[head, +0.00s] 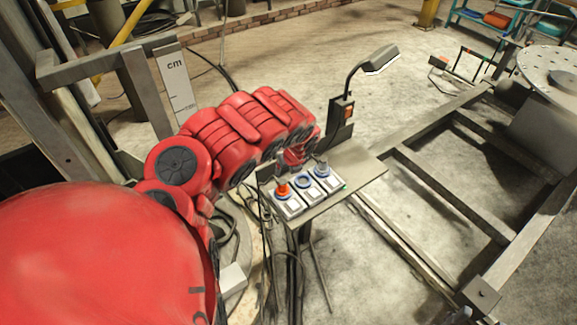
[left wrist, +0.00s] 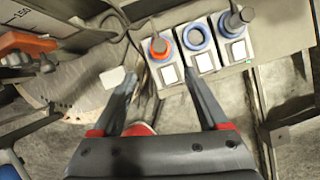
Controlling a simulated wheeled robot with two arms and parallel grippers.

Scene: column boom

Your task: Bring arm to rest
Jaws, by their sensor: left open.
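My left arm (head: 235,135) is red and reaches from the left toward a small grey stand table (head: 350,180). In the left wrist view my left gripper (left wrist: 161,74) is open, with nothing between its two dark fingers. Its fingertips are near a row of three white units on the table. One unit has an orange ring (left wrist: 160,47) with a dark peg standing in it. The middle one has an empty blue ring (left wrist: 196,36). The third has a blue ring with a grey peg (left wrist: 238,18). In the head view the gripper is mostly hidden by the arm. My right gripper is not in view.
A lamp (head: 380,58) on a dark post rises behind the units. A grey metal frame (head: 455,185) lies on the floor at the right, near a round perforated plate (head: 553,68). A "cm" scale plate (head: 177,83) stands behind the arm. Cables hang below the table.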

